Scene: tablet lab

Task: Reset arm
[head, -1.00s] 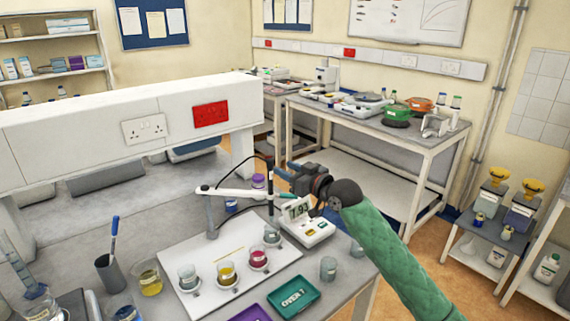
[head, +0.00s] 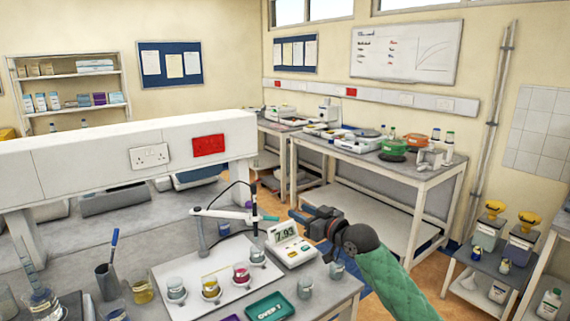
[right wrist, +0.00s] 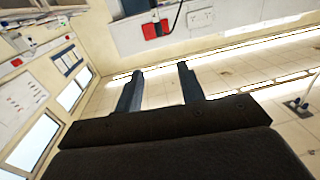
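My right arm (head: 385,275) comes in from the lower right with a green sleeve. My right gripper (head: 300,216) is raised over the far right of the bench, behind the pH meter (head: 291,244), which reads 7.93. In the right wrist view its two fingers (right wrist: 160,88) stand apart with nothing between them. The ceiling-side wall and windows show beyond. My left gripper and arm are not in view.
A white probe arm (head: 222,214) stands left of the meter. Beakers with yellow (head: 210,288) and pink (head: 241,273) liquid stand on a white board (head: 205,262). A green tray (head: 270,307) lies in front. A side bench (head: 375,165) stands behind.

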